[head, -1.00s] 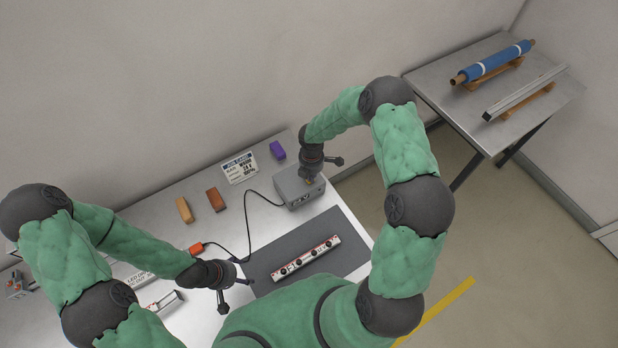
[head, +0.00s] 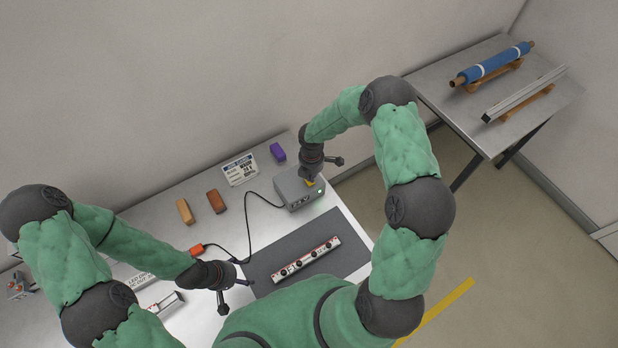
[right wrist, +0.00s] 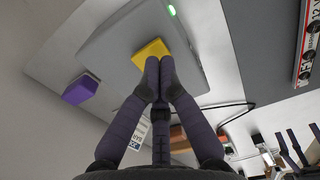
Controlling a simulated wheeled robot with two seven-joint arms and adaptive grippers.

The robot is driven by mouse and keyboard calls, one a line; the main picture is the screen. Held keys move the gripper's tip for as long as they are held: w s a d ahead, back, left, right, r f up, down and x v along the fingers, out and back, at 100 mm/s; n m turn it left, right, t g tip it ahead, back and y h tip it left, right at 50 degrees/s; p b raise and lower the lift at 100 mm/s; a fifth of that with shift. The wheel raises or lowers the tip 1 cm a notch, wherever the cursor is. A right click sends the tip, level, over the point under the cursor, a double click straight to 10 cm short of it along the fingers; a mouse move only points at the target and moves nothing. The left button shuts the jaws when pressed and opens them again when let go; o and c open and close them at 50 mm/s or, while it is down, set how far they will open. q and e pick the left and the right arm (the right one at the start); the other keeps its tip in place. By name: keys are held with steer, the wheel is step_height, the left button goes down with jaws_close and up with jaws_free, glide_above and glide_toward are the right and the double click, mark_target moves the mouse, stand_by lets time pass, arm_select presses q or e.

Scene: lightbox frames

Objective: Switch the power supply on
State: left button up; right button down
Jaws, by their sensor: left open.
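The power supply (head: 300,192) is a grey box at the back right of the white table, and it fills the top of the right wrist view (right wrist: 110,50). A green light (head: 320,191) glows on its front edge, also in the right wrist view (right wrist: 171,10). A yellow switch (right wrist: 150,50) sits on its top. My right gripper (right wrist: 158,92) has its fingertips together at the near edge of the yellow switch; I cannot tell whether they touch it. My left gripper (head: 236,297) is open and empty above the table, left of the dark mat.
A dark mat (head: 350,240) bears a light bar (head: 307,260). A black cable (head: 249,225) runs from the power supply to an orange connector (head: 197,249). A purple block (head: 278,152), sign (head: 240,170), brown block (head: 216,201) and tan block (head: 184,211) stand behind.

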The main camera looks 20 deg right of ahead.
steer(key=shift+r+p, duration=1.55)
steer(key=shift+r, duration=1)
